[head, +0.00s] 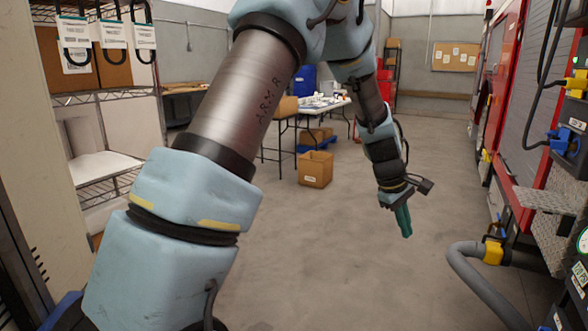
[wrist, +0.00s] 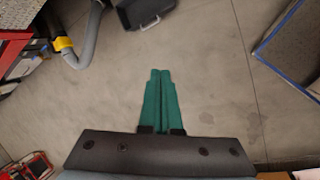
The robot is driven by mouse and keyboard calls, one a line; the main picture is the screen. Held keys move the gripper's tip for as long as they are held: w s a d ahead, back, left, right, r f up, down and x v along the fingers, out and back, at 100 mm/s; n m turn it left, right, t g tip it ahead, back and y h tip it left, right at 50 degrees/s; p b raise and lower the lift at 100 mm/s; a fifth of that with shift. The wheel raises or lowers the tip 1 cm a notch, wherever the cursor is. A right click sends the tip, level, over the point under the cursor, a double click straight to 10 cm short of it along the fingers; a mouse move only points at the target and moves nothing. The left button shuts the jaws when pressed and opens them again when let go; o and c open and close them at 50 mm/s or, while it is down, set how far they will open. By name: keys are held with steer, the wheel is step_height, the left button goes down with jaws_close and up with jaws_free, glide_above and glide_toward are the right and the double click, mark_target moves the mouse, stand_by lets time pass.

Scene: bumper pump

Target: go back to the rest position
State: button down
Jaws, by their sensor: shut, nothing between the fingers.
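My gripper (head: 403,220) hangs from my raised arm in the middle right of the head view, pointing down over bare floor. In the wrist view my gripper (wrist: 160,75) shows its two green fingers side by side, shut with nothing between them. It touches nothing. My arm fills much of the left and middle of the head view and hides part of the room behind it.
A red vehicle (head: 510,100) with a grey hose (head: 475,282) and yellow coupling (head: 493,250) stands at right. Wire shelving (head: 105,190) is at left. A cardboard box (head: 315,169) sits by a table (head: 335,104) behind. The floor (head: 350,270) between is clear.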

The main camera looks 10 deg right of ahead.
steer(key=w+a+r+m+y, duration=0.1)
steer(key=w+a+r, duration=0.15)
steer(key=a, duration=0.95)
steer(key=s+a+r+m+y, duration=0.1)
steer(key=s+a, duration=0.2)
steer(key=a, duration=0.6)
steer(key=s+a+r+m+t+y+p, duration=0.1)
steer(key=s+a+m, duration=0.1)
steer(key=a, duration=0.8)
steer(key=s+a+r+m+y+p, duration=0.1)
steer(key=s+a, duration=0.3)
steer(key=a, duration=0.5)
steer(key=shift+s+a+r+m+t, duration=0.2)
steer(key=shift+s+a+m+t, duration=0.1)
steer(key=shift+m, duration=0.2)
